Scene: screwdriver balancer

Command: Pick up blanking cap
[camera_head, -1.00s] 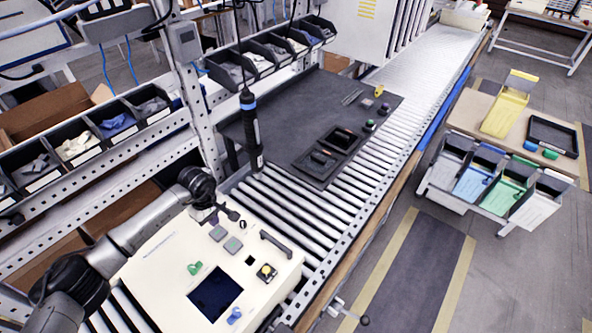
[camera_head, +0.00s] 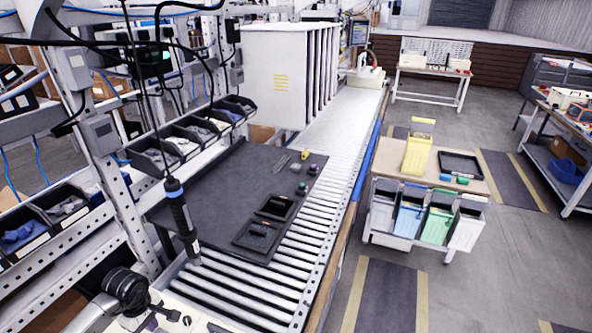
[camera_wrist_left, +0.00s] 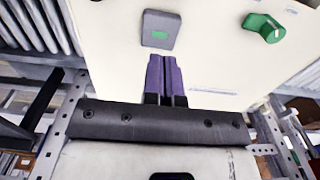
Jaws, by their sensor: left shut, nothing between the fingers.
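I cannot tell for sure which part is the blanking cap. My left gripper (camera_wrist_left: 166,56) has purple fingers that are shut and empty, close to the grey piece; contact cannot be judged. In the head view, my left gripper (camera_head: 158,322) is at the bottom left edge, over the cream panel, which is mostly cut off. My right gripper is out of view.
A dark mat (camera_head: 225,200) on the roller conveyor (camera_head: 270,295) carries a black tray (camera_head: 250,238) and several small knobs (camera_head: 301,189). A hanging screwdriver (camera_head: 181,215) stands near the mat's left edge. Parts bins (camera_head: 165,158) line the left rack.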

